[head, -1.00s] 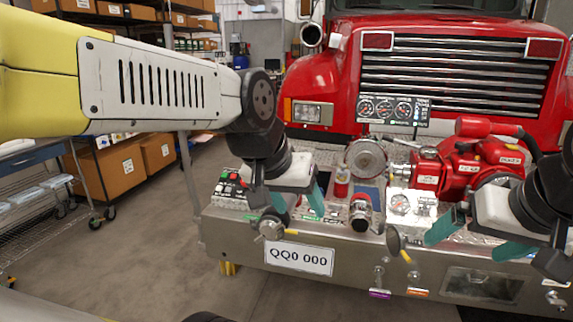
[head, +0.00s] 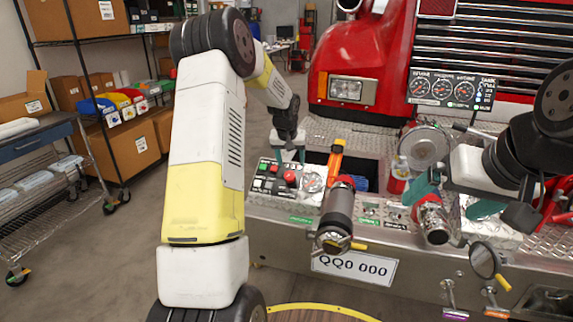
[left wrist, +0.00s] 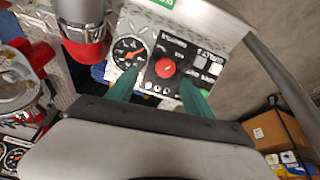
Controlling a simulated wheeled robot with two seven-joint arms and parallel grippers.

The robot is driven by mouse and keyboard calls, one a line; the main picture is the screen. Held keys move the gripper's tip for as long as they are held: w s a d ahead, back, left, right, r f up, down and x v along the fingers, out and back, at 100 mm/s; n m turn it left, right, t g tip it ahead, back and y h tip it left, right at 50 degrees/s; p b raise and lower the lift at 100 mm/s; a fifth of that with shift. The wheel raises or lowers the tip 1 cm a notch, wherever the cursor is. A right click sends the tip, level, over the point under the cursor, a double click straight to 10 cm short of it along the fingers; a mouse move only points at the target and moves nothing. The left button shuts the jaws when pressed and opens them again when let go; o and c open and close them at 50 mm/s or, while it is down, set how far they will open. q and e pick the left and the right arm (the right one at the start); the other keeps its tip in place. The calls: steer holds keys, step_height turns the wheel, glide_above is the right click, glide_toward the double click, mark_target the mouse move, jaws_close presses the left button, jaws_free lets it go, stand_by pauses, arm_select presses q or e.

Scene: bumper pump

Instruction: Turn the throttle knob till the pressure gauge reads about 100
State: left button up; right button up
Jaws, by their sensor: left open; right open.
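The red throttle knob (head: 289,178) sits on a black plate of the control panel at the bumper's left. It also shows in the left wrist view (left wrist: 165,68). A round dial gauge (left wrist: 129,52) with a red needle is beside the knob; it also shows in the head view (head: 313,180). Its reading is too small to tell. My left gripper (head: 289,156) is open above the panel; in the left wrist view its teal fingers (left wrist: 158,92) appear on either side of the knob, with contact not visible. My right gripper (head: 446,204) is open and empty over the bumper's right part.
A dark cylindrical nozzle (head: 338,212) and a red-and-silver fitting (head: 432,218) stand right of the panel. A board with three gauges (head: 441,90) stands behind. Shelves with boxes (head: 107,110) are at left. The floor between shelves and bumper is clear.

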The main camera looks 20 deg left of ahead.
mark_target(290, 175)
arm_select(q)
steer(key=x, duration=0.3)
steer(key=a+x, duration=0.1)
steer(key=x, duration=0.4)
steer(key=shift+w+a+f, duration=0.2)
steer(key=shift+w+a, duration=0.1)
steer(key=shift+w, duration=0.2)
steer(key=shift+w+f, duration=0.3)
steer(key=shift+f, duration=0.3)
jaws_close()
